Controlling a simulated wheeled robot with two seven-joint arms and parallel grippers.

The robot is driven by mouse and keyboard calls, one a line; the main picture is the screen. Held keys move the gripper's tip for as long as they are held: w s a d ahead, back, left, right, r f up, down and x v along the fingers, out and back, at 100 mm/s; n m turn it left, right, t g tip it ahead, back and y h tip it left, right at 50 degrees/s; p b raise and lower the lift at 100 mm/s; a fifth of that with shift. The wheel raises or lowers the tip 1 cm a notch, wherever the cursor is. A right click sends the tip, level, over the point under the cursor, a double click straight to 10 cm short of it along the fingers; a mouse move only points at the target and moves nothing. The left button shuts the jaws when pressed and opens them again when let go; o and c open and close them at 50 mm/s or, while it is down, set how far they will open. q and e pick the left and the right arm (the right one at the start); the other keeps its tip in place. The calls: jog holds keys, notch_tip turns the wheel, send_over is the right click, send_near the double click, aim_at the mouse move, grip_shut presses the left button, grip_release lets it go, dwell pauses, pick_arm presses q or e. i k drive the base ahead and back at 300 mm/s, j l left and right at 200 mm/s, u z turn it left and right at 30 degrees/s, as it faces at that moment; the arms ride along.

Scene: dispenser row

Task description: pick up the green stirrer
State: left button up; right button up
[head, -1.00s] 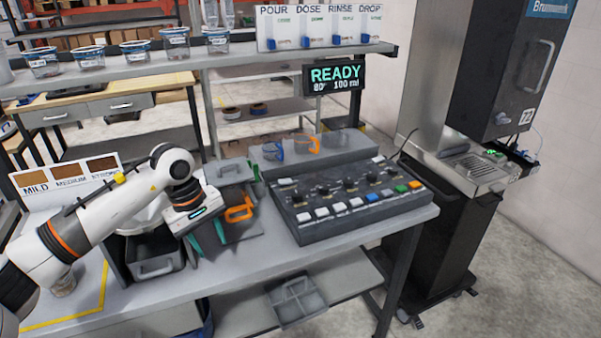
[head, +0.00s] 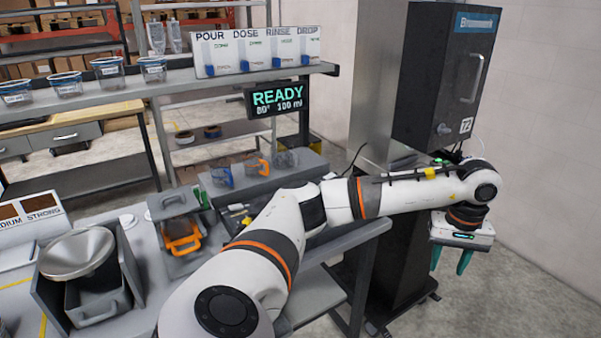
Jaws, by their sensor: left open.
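I cannot clearly pick out the green stirrer. A dark green upright piece (head: 204,198) stands beside the grey lidded box with the orange handle, and a small bright green spot (head: 438,160) shows on the tray area of the tall black machine. Both are too small to identify. My left gripper (head: 450,262) hangs over the floor beyond the table's right end, in front of the black machine, teal fingers down. It is open, with nothing seen between the fingers. My right gripper is out of view.
My left arm crosses the table and hides most of the button panel. A steel funnel (head: 76,254) sits in a grey holder at the left. The grey box with the orange handle (head: 181,237) stands beside it. A shelf (head: 200,82) with cups and a dispenser row (head: 257,52) runs behind.

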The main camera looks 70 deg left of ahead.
aim_at(203, 193)
jog(key=z, duration=0.4)
jog(key=j+z, duration=0.1)
jog(key=z, duration=0.75)
jog(key=j+z, duration=0.1)
jog(key=z, duration=0.7)
jog(key=k+j+z, duration=0.15)
jog(key=z, duration=0.5)
jog(key=k+u, duration=0.1)
jog(key=u, duration=0.2)
jog(key=k+j+u, duration=0.1)
jog(key=u, duration=0.6)
jog(key=k+j+u, duration=0.1)
jog(key=u, duration=0.85)
jog(key=j+u, duration=0.1)
jog(key=u, duration=0.35)
jog(key=j+u, duration=0.1)
jog(key=u, duration=0.4)
jog(key=j+u, duration=0.1)
jog(key=u, duration=0.35)
jog(key=j+u, duration=0.1)
jog(key=u, duration=0.8)
jog(key=j, duration=0.05)
